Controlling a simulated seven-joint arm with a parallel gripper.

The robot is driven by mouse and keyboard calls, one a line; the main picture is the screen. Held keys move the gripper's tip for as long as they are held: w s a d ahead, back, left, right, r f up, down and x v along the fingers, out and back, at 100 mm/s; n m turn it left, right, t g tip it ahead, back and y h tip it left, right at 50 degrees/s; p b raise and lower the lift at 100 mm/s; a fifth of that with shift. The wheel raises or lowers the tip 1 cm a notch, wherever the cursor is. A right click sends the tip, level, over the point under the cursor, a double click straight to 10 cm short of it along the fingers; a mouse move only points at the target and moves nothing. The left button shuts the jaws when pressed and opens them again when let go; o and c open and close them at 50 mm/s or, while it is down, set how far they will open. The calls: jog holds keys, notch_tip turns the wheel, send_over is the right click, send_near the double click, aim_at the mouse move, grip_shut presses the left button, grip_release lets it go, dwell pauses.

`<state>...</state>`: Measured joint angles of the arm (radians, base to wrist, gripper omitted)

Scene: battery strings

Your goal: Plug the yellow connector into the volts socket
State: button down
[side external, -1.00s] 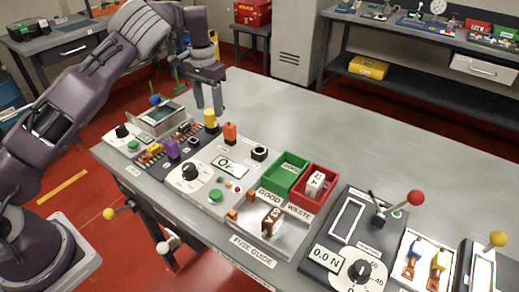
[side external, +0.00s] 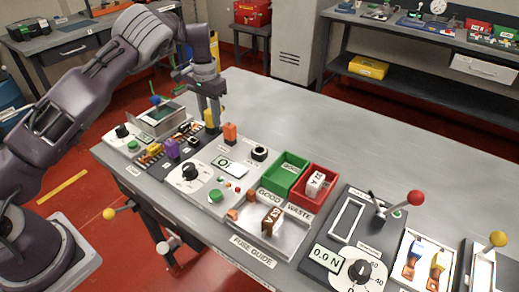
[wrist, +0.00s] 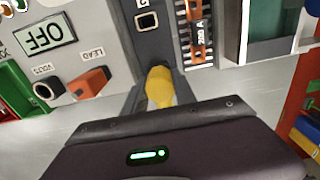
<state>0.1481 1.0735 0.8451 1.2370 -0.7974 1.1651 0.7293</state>
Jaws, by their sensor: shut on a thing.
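The yellow connector (side external: 209,118) stands at the back end of the dark panel. My gripper (side external: 213,124) points down over it and is shut on it. In the wrist view the yellow connector (wrist: 160,86) sits between my fingers, its lower part hidden. The volts socket (side external: 259,153) is a dark round ring on the light meter panel, to the right of my gripper in the side view. In the wrist view the volts socket (wrist: 45,90) is at the left, beside its VOLTS label, and looks empty.
An orange connector (side external: 230,132) marked LEAD stands between my gripper and the volts socket. The OFF display (wrist: 45,38) is close by. A green bin (side external: 287,172) and a red bin (side external: 318,188) lie further right. The table behind the panels is clear.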

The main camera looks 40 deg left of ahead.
jog(key=shift+r, duration=0.1)
jog(key=shift+r, duration=1.65)
jog(key=shift+r, duration=0.15)
jog(key=shift+r, duration=2.45)
jog(key=s+d+r+m, duration=0.1)
jog(key=d, duration=0.8)
jog(key=s+d+r+m, duration=0.1)
jog(key=d, duration=0.9)
jog(key=shift+s+d, duration=0.25)
jog(key=shift+d, duration=0.05)
